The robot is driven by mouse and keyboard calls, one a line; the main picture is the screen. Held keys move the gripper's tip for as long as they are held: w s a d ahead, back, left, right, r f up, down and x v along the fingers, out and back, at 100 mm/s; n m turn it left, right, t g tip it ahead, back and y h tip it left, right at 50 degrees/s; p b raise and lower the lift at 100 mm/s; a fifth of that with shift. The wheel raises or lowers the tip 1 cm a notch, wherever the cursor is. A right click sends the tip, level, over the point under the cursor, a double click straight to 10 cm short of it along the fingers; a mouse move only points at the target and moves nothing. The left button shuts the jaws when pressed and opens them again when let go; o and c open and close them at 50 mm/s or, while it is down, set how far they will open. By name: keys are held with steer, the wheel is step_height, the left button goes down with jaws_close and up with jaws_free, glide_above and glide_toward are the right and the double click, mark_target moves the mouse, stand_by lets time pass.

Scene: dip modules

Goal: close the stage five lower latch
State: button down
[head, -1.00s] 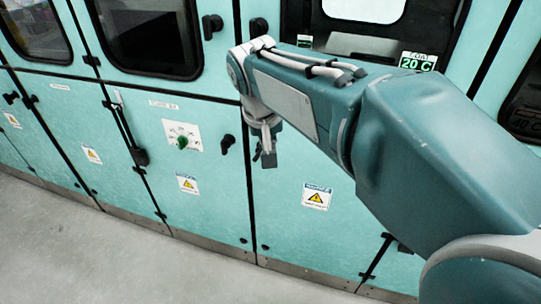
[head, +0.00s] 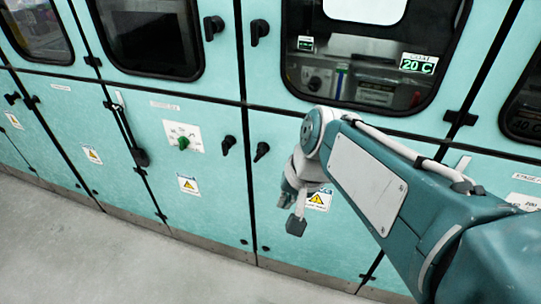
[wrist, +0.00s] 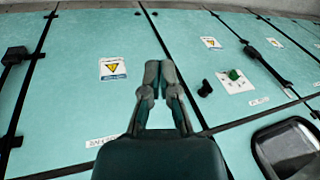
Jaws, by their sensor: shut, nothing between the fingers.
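Two black lower latches sit on either side of a panel seam: a left one (head: 228,145) and a right one (head: 261,151). Both handles look tilted in the head view. The left latch also shows in the wrist view (wrist: 205,88); the right one seems hidden behind my gripper there. I cannot read which panel is stage five. My gripper (head: 296,222) is shut and empty, below and to the right of the right latch, in front of the lower panel and apart from both latches. Its fingers (wrist: 160,68) point along the panel in the wrist view.
Two upper latches (head: 212,27) (head: 259,31) sit beside dark windows. A green knob (head: 183,143) on a white plate is left of the lower latches. A warning label (head: 319,198) is partly behind my gripper. Grey floor (head: 120,262) is clear.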

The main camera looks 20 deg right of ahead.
steer(key=w+d+f+m+t+y, duration=0.3)
steer(key=w+d+f+m+y, duration=0.2)
steer(key=w+d+f+m, duration=0.4)
steer(key=w+d+f+m+t+y, duration=0.35)
steer(key=w+d+m, duration=0.45)
steer(key=w+m, duration=0.3)
steer(key=shift+g+y, duration=0.35)
steer(key=shift+y, duration=0.1)
steer(key=shift+a+r+x, duration=0.1)
steer(key=shift+r+x, duration=0.2)
steer(key=shift+x, duration=1.85)
steer(key=shift+a+r+x, duration=0.15)
steer(key=shift+r+x, duration=0.2)
steer(key=shift+x, duration=1.85)
steer(key=shift+a+r+x, duration=0.1)
steer(key=shift+r+x, duration=0.2)
steer(key=shift+x, duration=1.85)
steer(key=shift+a+r, duration=0.1)
